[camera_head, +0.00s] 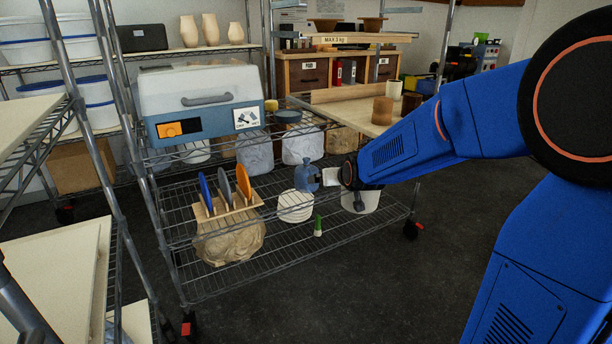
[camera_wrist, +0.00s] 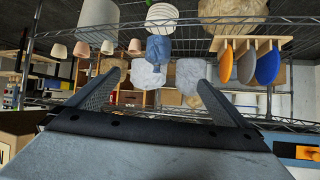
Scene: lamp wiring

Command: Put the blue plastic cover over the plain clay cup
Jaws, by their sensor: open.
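A blue, bottle-shaped thing (camera_head: 306,178), which may be the blue plastic cover, appears above a white ribbed stack on the lower wire shelf. In the wrist view this blue thing (camera_wrist: 159,48) shows beyond the gap between my fingers. My gripper (camera_head: 326,177) is just right of it in the head view; its fingers (camera_wrist: 158,78) are spread with nothing between them. I cannot tell if they touch it. I cannot tell which is the plain one.
The white ribbed stack (camera_head: 295,208), a wooden rack (camera_head: 226,213) of coloured discs and a small green-and-white item (camera_head: 318,227) are on the lower shelf. A white bucket (camera_head: 360,200) is behind my wrist. A grey-and-blue box (camera_head: 200,98) fills the upper shelf's left. Shelf posts (camera_head: 114,120) stand close.

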